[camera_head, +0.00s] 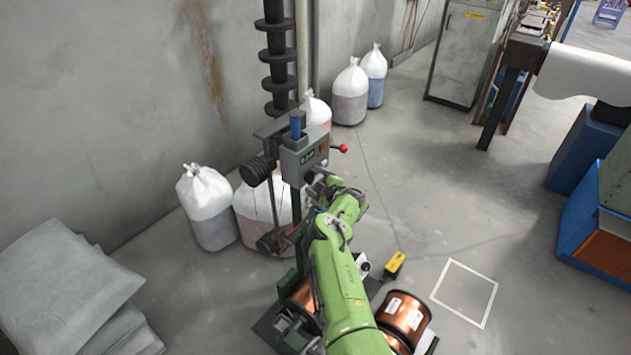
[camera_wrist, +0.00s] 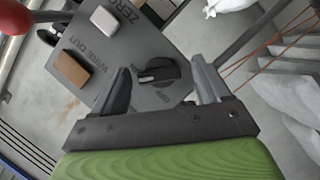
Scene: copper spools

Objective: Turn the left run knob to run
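A black rotary knob (camera_wrist: 158,72) with a pale pointer mark sits on a grey control panel (camera_wrist: 150,33) in the wrist view. Small lettering beside it is partly hidden and upside down. My gripper (camera_wrist: 164,78) is open, with one finger on each side of the knob and a gap showing on both sides. I cannot tell how deep the fingertips reach. In the head view the grey control box (camera_head: 303,158) stands on the machine's column, and my gripper (camera_head: 322,186) is beside it. The knob is not visible there.
The panel also carries a white ZERO button (camera_wrist: 104,19) and a brown WIRE OUT button (camera_wrist: 75,68). A red lever ball (camera_head: 343,148) sticks out right of the box. Copper spools (camera_head: 403,315) stand below; sacks (camera_head: 207,205) stand along the wall.

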